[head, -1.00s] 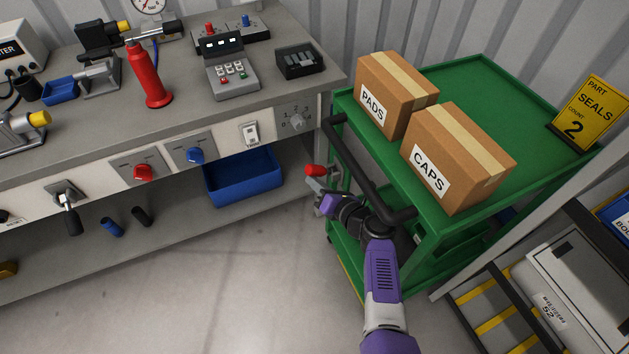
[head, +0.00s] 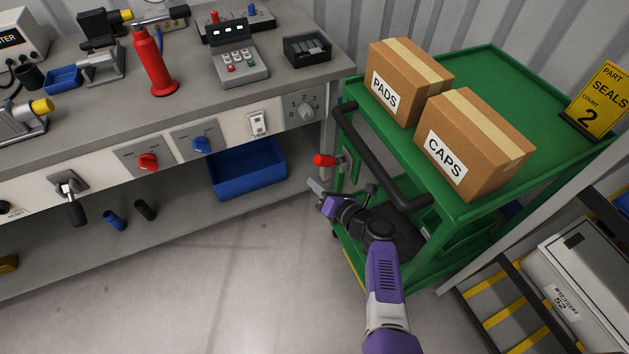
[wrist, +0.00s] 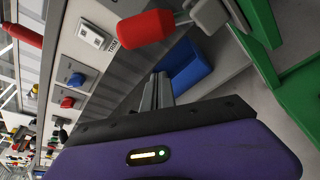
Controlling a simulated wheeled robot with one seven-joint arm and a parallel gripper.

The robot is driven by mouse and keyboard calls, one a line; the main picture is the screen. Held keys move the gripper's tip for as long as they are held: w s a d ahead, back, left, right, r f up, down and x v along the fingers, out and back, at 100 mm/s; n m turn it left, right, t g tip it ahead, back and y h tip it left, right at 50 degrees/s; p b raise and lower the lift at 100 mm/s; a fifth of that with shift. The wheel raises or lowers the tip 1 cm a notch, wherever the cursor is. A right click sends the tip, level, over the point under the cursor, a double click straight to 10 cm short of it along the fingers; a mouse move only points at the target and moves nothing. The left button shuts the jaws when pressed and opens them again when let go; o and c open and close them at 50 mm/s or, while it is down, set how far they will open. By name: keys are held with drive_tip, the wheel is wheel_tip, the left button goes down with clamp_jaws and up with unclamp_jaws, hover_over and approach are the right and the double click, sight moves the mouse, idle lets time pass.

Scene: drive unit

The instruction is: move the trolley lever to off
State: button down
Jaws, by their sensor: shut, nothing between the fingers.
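The trolley lever has a red handle (head: 324,160) on a grey bracket at the left end of the green trolley (head: 470,211). The handle points left, roughly level, toward the workbench. In the wrist view the red handle (wrist: 146,27) is large near the top, joined to its grey bracket (wrist: 211,14). My gripper (head: 314,186) is below the lever in the head view, with a visible gap in the picture. In the wrist view my gripper (wrist: 156,91) has its fingers together and empty, below the red handle. No off marking is readable.
A black push bar (head: 380,160) runs along the trolley's end, above my wrist. PADS (head: 408,80) and CAPS (head: 474,143) boxes stand on top. The workbench (head: 188,125) with switches and a blue bin (head: 247,171) is to the left. Open floor lies in front.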

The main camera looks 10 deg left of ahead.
drive_tip(key=p+v, duration=0.3)
drive_tip(key=v, duration=0.6)
drive_tip(key=shift+s+d+r+p, duration=0.15)
drive_tip(key=shift+s+r+p, duration=0.05)
drive_tip(key=shift+r+p, duration=0.15)
